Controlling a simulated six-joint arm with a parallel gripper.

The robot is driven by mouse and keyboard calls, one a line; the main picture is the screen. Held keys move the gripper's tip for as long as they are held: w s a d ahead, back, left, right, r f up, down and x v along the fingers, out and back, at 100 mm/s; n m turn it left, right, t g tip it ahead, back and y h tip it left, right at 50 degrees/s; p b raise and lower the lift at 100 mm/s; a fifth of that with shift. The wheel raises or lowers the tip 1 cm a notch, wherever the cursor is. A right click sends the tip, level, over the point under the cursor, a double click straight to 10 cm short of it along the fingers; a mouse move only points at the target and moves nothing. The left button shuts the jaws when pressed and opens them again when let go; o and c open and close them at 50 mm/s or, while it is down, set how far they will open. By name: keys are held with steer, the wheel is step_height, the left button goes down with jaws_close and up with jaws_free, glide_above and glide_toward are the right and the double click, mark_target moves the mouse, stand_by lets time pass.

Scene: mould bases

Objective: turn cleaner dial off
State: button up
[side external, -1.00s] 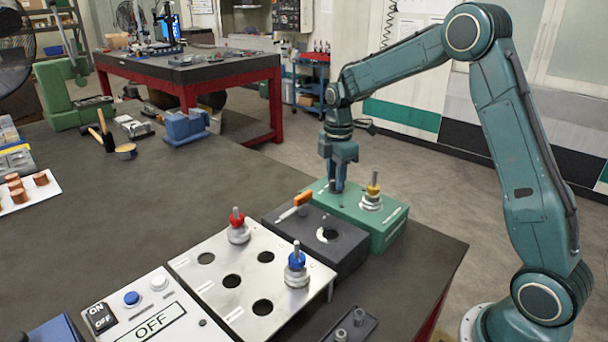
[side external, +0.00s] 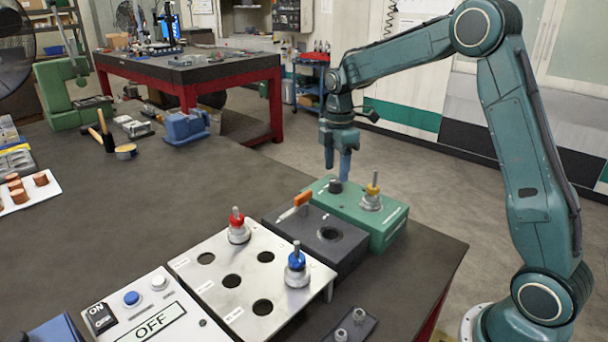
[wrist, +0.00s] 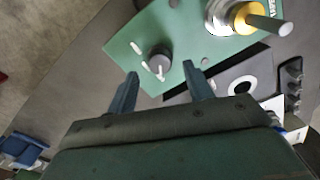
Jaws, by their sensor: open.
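The green block (side external: 385,232), probably the cleaner, stands near the table's right corner. A dark dial (side external: 335,186) sits on its top at the left, and the dial also shows in the wrist view (wrist: 160,57) with white marks beside it. A fixture with a yellow collar (side external: 372,190) stands upright on the same block. My gripper (side external: 338,172) is open and empty, above and slightly behind the dial. In the wrist view its fingers (wrist: 160,84) are spread apart, with the dial between and beyond their tips. Which setting the dial points to I cannot tell.
A dark block (side external: 345,258) with an orange-handled lever (side external: 303,198) adjoins the green one. A metal plate (side external: 215,290) holds red- and blue-collared pins (side external: 238,228). A panel reads OFF (side external: 158,318).

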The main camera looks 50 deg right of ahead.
mark_target(337, 183)
step_height(337, 183, up, 11)
stand_by(0.4)
stand_by(0.4)
steer(key=s+a+r+m+t, duration=0.2)
steer(key=s+a+m, duration=0.2)
steer(key=s, duration=0.4)
steer(key=s+a+r+m+t, duration=0.1)
steer(key=s+a+r+m, duration=0.25)
steer(key=s, duration=0.45)
steer(key=s+a+f+m+t, duration=0.1)
steer(key=s+a+f+m, duration=0.1)
steer(key=s, duration=0.4)
steer(key=s+a+f+m+t, duration=0.1)
steer(key=s+a+f+m, duration=0.1)
steer(key=s+f+m, duration=0.2)
steer(key=s, duration=0.2)
steer(key=shift+s+f+t, duration=0.3)
